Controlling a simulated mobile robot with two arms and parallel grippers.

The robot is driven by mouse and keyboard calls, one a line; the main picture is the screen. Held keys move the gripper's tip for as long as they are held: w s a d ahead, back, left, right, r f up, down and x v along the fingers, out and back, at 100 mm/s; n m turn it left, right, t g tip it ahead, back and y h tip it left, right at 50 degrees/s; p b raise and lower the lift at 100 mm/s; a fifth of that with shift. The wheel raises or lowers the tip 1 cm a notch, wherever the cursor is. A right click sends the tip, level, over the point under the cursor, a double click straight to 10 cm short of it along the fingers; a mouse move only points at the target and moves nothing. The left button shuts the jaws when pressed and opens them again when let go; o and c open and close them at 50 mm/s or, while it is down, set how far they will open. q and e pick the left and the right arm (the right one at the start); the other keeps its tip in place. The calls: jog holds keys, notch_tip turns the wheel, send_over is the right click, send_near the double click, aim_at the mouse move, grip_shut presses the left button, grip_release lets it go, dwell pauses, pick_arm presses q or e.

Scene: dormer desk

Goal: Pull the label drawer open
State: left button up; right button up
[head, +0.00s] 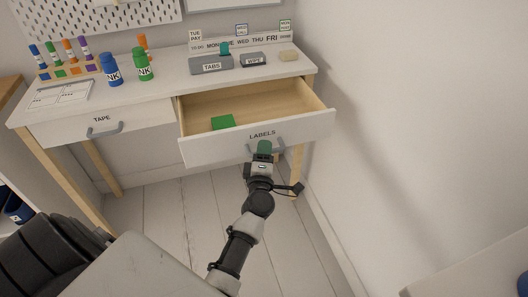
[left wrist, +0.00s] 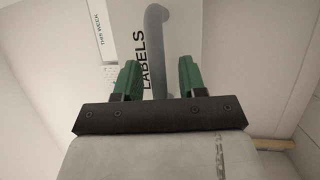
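The label drawer (head: 222,152), marked LABELS, stands well out of the white desk, with its wooden inside showing. A flat green item (head: 223,122) lies in it. Its grey bar handle (head: 281,145) is on the front, partly hidden by my left gripper (head: 263,149). In the left wrist view, the handle (left wrist: 156,30) runs between the two green fingers of my left gripper (left wrist: 160,78). Gaps show on both sides of the handle, so the fingers are open and not clamped on it. My right gripper is not in view.
The TAPE drawer (head: 95,125) on the left is shut. Ink bottles (head: 112,70), markers and a TABS box (head: 211,64) stand on the desk top (head: 165,80). A bare wall (head: 410,120) rises close on the right. The floor (head: 170,215) below is clear.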

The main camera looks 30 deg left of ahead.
pick_arm(q)
jog(key=shift+s, duration=0.1)
jog(key=v, duration=1)
jog(key=shift+s+d, duration=0.25)
jog(key=shift+s, duration=0.05)
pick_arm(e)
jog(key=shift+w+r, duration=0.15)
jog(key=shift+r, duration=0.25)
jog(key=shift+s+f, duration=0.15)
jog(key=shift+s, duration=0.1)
